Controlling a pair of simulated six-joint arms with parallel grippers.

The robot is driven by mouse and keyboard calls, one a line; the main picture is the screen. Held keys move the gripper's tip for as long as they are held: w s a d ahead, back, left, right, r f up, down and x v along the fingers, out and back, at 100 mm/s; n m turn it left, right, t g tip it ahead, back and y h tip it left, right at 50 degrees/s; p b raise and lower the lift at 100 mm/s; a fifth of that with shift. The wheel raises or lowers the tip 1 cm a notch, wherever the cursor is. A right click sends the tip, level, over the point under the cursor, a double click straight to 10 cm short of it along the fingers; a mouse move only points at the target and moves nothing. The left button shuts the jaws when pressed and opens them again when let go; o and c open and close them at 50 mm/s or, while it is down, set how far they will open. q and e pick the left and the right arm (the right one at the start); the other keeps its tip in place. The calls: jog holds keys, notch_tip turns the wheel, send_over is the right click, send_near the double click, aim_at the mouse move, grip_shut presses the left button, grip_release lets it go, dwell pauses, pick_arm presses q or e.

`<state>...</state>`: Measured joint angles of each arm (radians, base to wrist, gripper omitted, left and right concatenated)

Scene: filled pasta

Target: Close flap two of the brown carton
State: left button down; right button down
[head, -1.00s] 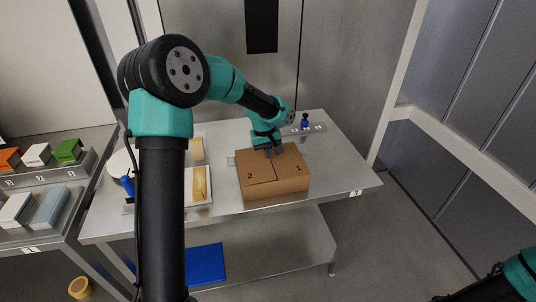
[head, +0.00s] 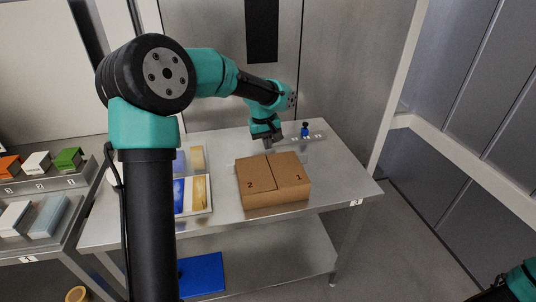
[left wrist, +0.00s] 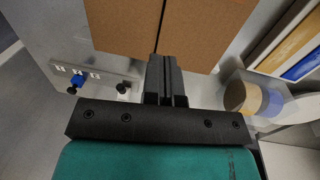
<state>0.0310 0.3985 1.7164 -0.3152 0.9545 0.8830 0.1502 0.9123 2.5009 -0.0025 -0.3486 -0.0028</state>
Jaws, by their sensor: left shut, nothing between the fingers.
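The brown carton (head: 274,192) stands on the steel table. Flap two (head: 256,177) and flap one (head: 290,170) both lie flat across its top, with a thin seam between them. My left gripper (head: 267,145) is shut and empty, just behind the carton's far edge. In the left wrist view, the carton top (left wrist: 208,30) fills the upper middle, and the shut fingers (left wrist: 165,68) point at it near the seam. I cannot tell whether the fingertips touch it. Of my right arm, only a part shows at the lower right of the head view; its gripper jaws are not visible.
A rail with a blue-and-black item (head: 305,130) lies behind the carton to the right. A tray (head: 210,205) with blue and yellow items is left of the carton. The table (head: 335,185) is clear to the right. Colored boxes (head: 68,158) stand on the left shelf.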

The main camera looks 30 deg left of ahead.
pick_arm(q)
notch_tip(320, 180, up, 6)
send_over(269, 171)
jog(key=a, duration=0.1)
jog(key=shift+w+a+r, duration=0.1)
jog(key=shift+w+r, duration=0.05)
jog(key=shift+w, duration=0.05)
jog(key=shift+s+d+f+g+y, duration=0.15)
jog(key=shift+f+g+y, duration=0.05)
jog(key=shift+f, duration=0.25)
jog(key=shift+s+d+f+g+y, duration=0.15)
jog(key=shift+f+g+y, duration=0.05)
jog(key=shift+f, duration=0.2)
jog(key=f, duration=1.4)
jog(key=shift+w+d, duration=0.2)
jog(key=shift+d, duration=0.05)
jog(key=shift+f, duration=0.1)
jog(key=shift+d+f+g, duration=0.1)
jog(key=shift+f+g, duration=0.2)
jog(key=shift+f, duration=0.5)
